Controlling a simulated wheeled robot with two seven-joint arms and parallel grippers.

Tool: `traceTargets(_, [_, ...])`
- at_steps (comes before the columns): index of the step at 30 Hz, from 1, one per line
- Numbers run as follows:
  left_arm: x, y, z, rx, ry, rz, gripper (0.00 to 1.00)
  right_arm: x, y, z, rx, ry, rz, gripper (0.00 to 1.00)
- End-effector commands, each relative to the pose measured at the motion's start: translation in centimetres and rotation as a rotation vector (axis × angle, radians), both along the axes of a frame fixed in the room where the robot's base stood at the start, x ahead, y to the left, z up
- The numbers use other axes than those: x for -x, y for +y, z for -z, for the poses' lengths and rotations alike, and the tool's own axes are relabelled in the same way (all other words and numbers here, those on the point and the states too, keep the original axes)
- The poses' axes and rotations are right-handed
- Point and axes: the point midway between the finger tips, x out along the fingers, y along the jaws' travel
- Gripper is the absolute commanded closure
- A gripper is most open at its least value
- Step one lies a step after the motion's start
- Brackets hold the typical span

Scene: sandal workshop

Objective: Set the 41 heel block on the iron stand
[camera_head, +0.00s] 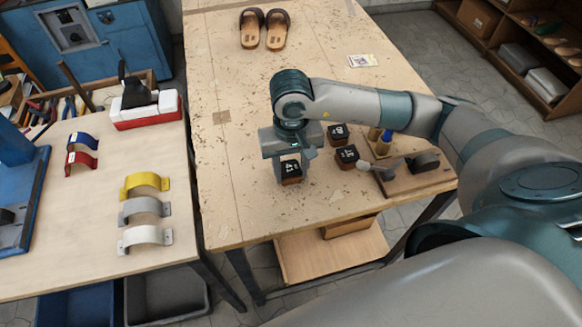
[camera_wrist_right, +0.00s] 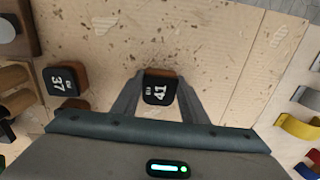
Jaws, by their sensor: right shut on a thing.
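The 41 heel block (camera_head: 291,172) is small and dark with a brown base and a white label. In the right wrist view its number 41 reads clearly on the block (camera_wrist_right: 160,90). My right gripper (camera_head: 290,167) is shut on it, one finger on each side, at or just above the workbench; I cannot tell whether it touches. The fingers also show in the right wrist view (camera_wrist_right: 159,97). A dark metal piece on a wooden board (camera_head: 415,178) stands at the bench's right; I cannot tell whether this is the iron stand. My left gripper is not in view.
Two other heel blocks (camera_head: 346,156) (camera_head: 337,133) stand right of my gripper; one reads 37 in the wrist view (camera_wrist_right: 62,80). Sandals (camera_head: 264,30) lie at the far end. A side table (camera_head: 90,235) holds coloured curved pieces. The bench's left middle is clear.

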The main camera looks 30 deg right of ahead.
Motion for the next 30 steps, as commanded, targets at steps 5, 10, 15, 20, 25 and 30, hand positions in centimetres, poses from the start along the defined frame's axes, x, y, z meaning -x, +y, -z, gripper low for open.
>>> traceTargets(5, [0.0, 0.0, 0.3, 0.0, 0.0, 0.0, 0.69, 0.0, 0.0, 0.2, 0.0, 0.0, -0.001, 0.86])
traceTargets(10, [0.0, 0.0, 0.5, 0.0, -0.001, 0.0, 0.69, 0.0, 0.0, 0.2, 0.0, 0.001, -0.001, 0.51])
traceTargets(15, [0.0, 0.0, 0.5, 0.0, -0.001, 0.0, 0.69, 0.0, 0.0, 0.2, 0.0, 0.001, -0.001, 0.42])
traceTargets(20, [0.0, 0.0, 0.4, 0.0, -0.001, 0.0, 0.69, 0.0, 0.0, 0.2, 0.0, 0.001, 0.0, 0.42])
traceTargets(25, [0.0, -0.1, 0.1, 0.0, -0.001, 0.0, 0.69, 0.0, 0.0, 0.0, 0.0, 0.001, 0.0, 0.42])
traceTargets(30, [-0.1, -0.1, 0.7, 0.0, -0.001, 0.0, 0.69, -0.1, 0.1, -0.8, -0.002, -0.004, -0.002, 0.42])
